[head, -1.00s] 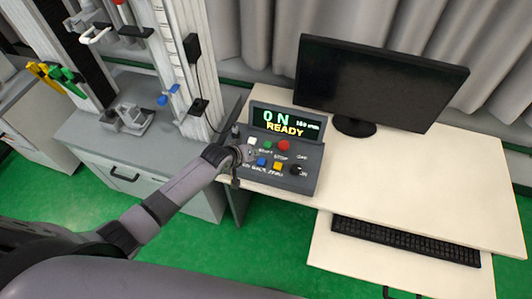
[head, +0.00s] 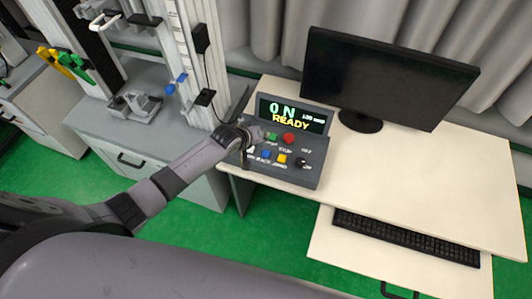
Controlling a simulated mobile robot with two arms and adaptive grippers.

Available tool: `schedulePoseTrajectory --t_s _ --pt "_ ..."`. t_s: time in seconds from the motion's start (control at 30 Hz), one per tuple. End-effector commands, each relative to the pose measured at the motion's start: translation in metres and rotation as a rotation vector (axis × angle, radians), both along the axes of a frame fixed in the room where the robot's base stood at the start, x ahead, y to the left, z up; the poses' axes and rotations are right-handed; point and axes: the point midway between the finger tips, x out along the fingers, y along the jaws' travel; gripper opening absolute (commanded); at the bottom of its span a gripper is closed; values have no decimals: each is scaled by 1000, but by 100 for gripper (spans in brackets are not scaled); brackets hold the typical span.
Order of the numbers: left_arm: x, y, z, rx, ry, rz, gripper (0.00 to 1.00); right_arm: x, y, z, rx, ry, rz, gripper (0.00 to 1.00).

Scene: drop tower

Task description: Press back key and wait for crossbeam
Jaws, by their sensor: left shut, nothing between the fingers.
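The control box (head: 313,176) stands at the left of the desk. Its display (head: 291,114) reads "0 N" and "READY", with a small mm figure too blurred to read. The back key looks to be the blue button (head: 266,154), above a blurred "BACK" label. My left gripper (head: 258,136) is shut and empty over the box's upper left keys, just left of the green button (head: 272,138), and hides part of that corner. I cannot tell whether it touches a key. A dark beam piece (head: 145,19), perhaps the crossbeam, shows on the tower (head: 184,60). My right gripper is out of view.
A red button (head: 289,139), yellow button (head: 282,159) and black knob (head: 301,164) sit close by. A monitor (head: 385,75) and keyboard (head: 405,238) are to the right. The desk (head: 430,175) between them is clear. A grey clamp (head: 135,104) sits on the tower's base.

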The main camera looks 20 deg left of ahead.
Motion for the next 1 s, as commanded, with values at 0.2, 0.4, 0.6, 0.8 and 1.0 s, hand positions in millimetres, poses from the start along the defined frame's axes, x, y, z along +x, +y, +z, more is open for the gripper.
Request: schedulePoseTrajectory --t_s 0.2,0.4,0.6,0.8,1.0 --pt "0 1 -41 2 -1 0 0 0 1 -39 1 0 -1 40" --pt "0 0 -56 -1 0 1 0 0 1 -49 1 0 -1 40" --pt "0 0 -61 0 0 0 0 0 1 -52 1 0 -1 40" --pt "0 0 -60 1 0 1 0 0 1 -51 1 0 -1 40" --pt "0 0 -60 1 0 1 0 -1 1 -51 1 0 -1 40"
